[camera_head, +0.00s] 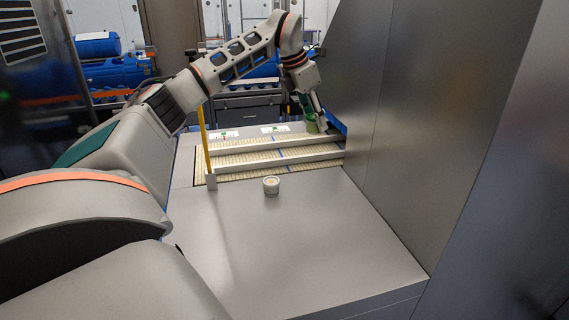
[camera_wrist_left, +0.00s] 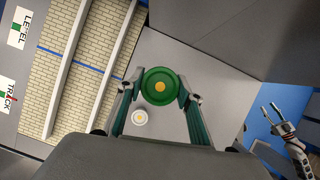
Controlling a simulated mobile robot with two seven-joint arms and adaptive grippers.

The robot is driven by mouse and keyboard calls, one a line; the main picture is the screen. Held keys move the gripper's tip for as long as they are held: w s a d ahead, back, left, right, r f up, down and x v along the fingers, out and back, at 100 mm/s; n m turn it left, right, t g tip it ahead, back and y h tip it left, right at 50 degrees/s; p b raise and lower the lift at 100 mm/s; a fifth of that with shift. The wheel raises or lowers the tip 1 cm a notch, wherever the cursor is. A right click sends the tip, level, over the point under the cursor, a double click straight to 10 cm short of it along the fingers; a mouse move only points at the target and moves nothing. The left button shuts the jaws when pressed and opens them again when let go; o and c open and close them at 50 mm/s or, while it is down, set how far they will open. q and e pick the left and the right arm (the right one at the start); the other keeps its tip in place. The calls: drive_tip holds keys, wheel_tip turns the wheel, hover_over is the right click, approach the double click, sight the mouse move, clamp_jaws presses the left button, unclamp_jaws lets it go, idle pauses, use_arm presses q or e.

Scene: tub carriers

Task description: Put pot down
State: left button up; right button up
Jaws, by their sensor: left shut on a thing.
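My left gripper (camera_head: 312,110) is shut on a green round pot (camera_head: 311,125) near the far right end of the beige track lanes. In the left wrist view the pot (camera_wrist_left: 173,75) shows from above with a yellow centre, one finger of the left gripper (camera_wrist_left: 160,94) on each side. I cannot tell whether the pot touches the surface below. A small white tub (camera_head: 271,186) stands upright on the grey counter, nearer than the lanes. A white tub with a yellow centre (camera_wrist_left: 139,117) also shows in the left wrist view, apart from the pot.
White rails separate the beige lanes (camera_head: 240,160). A yellow post (camera_head: 204,145) stands at their left end. A tall grey wall (camera_head: 405,110) borders the counter (camera_head: 300,235) on the right. The counter's front is clear. A forked grey part (camera_wrist_left: 285,130), possibly my right gripper, shows at right.

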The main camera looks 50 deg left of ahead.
use_arm(q)
wheel_tip(320, 180, down, 19)
drive_tip(key=shift+f+b, duration=0.2)
drive_tip(key=shift+b, duration=0.6)
drive_tip(key=shift+f, duration=0.1)
drive_tip(key=o, duration=1.1)
drive_tip(key=v, duration=1.2)
